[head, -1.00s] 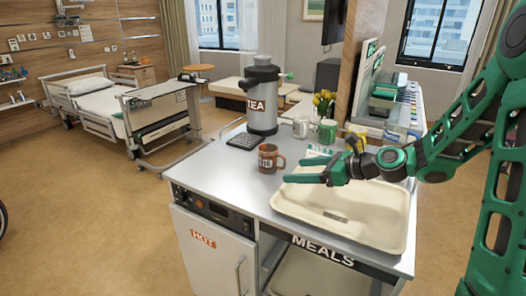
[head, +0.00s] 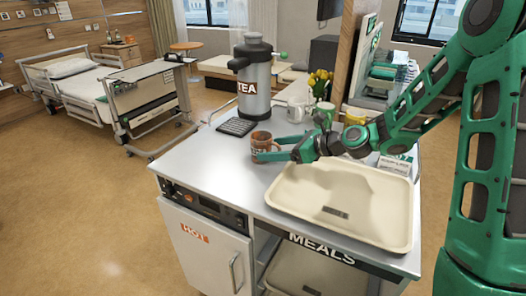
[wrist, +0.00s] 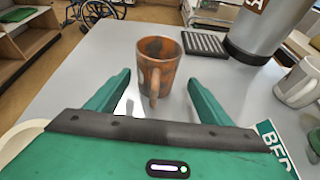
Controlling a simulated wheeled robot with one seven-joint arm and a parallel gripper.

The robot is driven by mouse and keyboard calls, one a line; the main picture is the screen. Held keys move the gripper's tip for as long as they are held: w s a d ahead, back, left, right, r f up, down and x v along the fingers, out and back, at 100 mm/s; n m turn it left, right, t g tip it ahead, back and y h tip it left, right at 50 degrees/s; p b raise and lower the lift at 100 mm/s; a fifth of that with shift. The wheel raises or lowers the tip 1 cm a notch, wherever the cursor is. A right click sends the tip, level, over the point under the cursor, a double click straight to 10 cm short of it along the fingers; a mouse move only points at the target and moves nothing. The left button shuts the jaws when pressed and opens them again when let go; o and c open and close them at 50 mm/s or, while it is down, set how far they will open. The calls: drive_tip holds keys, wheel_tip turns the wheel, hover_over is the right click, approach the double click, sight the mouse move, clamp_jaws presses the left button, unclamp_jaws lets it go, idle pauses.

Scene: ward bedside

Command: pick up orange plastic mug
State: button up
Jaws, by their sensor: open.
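The orange mug (head: 262,146), mottled brown-orange with lettering on its side, stands upright on the grey counter top (head: 222,172) of the cart. In the wrist view the mug (wrist: 160,58) is straight ahead, its handle pointing at my gripper. My gripper (head: 271,149) is open, its green fingers reaching left over the counter at the mug. In the wrist view the fingertips of my gripper (wrist: 159,80) lie either side of the handle, with the mug's body at or just beyond them. I cannot tell whether they touch it.
A grey TEA urn (head: 254,97) with a dark drip grid (head: 237,127) stands behind the mug. A cream tray (head: 335,228) lies to the right. A white mug (head: 296,110), a green mug (head: 325,112) and a yellow mug (head: 355,116) stand behind my arm. The counter's left front is clear.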

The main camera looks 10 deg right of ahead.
sight(265, 150)
drive_tip(key=x, duration=0.3)
drive_tip(key=shift+s+a+f, duration=0.1)
drive_tip(key=shift+s+a, duration=0.05)
drive_tip(key=shift+a, duration=0.25)
drive_tip(key=shift+w+a+f, duration=0.2)
drive_tip(key=shift+w+a, duration=0.1)
drive_tip(key=shift+a, duration=0.05)
drive_tip(key=shift+c, duration=0.4)
drive_tip(key=c, duration=1.2)
drive_tip(key=shift+o, duration=0.2)
drive_tip(key=shift+r, duration=0.1)
